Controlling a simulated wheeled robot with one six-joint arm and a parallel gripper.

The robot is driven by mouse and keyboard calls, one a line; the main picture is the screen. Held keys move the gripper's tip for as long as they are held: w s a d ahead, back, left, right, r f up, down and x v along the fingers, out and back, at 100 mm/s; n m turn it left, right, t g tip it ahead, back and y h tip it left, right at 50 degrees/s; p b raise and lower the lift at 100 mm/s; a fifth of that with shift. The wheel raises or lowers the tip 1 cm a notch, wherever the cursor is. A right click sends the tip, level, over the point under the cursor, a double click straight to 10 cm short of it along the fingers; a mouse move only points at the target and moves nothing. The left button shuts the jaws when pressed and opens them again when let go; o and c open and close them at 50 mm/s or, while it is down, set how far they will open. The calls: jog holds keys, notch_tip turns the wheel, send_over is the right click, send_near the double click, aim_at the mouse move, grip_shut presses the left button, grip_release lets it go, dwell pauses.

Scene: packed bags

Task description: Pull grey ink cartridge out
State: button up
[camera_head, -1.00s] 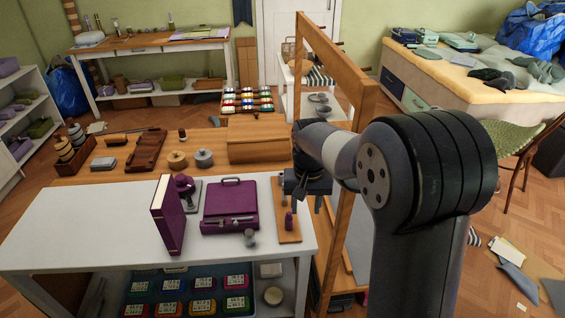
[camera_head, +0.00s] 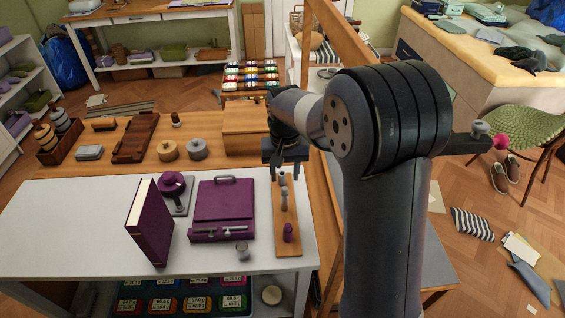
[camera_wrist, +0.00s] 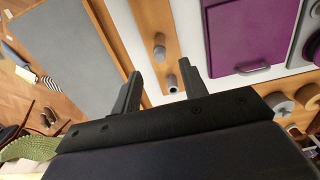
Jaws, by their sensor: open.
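A narrow wooden strip (camera_head: 287,255) lies on the right side of the white worktop. Small grey cylindrical pieces (camera_head: 284,196) stand in a row on its far part, and a purple piece (camera_head: 288,232) stands near its front end. I cannot tell for sure which grey piece is the ink cartridge. My gripper (camera_head: 285,174) is at the far end of the strip, open and empty. In the wrist view, the open fingers (camera_wrist: 162,74) straddle the strip's line, with a grey piece (camera_wrist: 171,83) between the tips and another grey piece (camera_wrist: 158,51) farther along. Contact is not visible.
Left of the strip are a purple case (camera_head: 225,200), a purple book (camera_head: 150,225), a round purple tool (camera_head: 172,185) and a loose grey cylinder (camera_head: 242,250). A wooden box (camera_head: 245,130) stands behind.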

aim_at(285, 193)
notch_tip(285, 193, down, 10)
jog(key=shift+r+p, duration=0.2)
jog(key=shift+p, duration=0.1)
jog(key=shift+c, duration=0.3)
grip_shut()
jog(key=shift+o, duration=0.3)
grip_release()
